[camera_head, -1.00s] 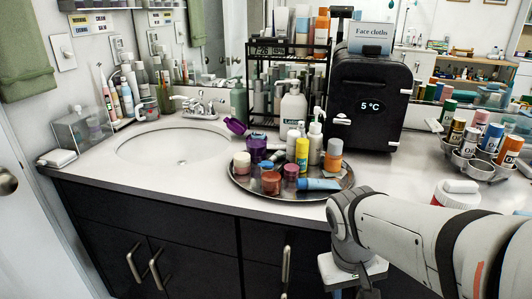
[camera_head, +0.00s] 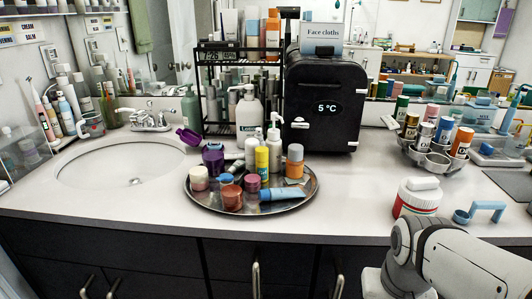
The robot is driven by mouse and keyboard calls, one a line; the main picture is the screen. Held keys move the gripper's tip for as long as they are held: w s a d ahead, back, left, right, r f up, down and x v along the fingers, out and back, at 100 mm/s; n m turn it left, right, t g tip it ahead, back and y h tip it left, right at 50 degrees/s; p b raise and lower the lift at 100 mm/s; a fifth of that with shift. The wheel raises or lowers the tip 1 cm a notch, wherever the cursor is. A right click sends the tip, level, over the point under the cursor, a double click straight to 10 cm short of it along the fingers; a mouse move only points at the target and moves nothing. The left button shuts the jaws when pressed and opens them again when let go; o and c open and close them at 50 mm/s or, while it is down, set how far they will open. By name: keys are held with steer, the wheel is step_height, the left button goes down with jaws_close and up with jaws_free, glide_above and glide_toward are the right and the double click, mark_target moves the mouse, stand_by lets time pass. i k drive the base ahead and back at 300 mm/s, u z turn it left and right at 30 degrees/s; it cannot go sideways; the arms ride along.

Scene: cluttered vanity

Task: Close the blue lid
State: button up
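A small blue item with a round end and a bar-like handle (camera_head: 487,206) lies on the counter at the right, beside the white-and-red jar. I cannot tell which of these, if either, is the blue lid, or whether a lid stands open. My arm (camera_head: 470,262) reaches in from the lower right, in front of the counter edge.
A round tray (camera_head: 205,203) crowded with bottles and jars sits mid-counter. A black cooler box (camera_head: 325,110) stands behind it. A metal holder of cans (camera_head: 425,157) and the white-and-red jar (camera_head: 417,198) are at the right. The front counter strip is mostly clear.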

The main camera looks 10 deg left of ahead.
mark_target(227, 177)
steer(key=z, duration=0.1)
steer(key=k, duration=1.15)
steer(key=u, duration=0.6)
steer(key=i, duration=1)
steer(key=u, duration=0.05)
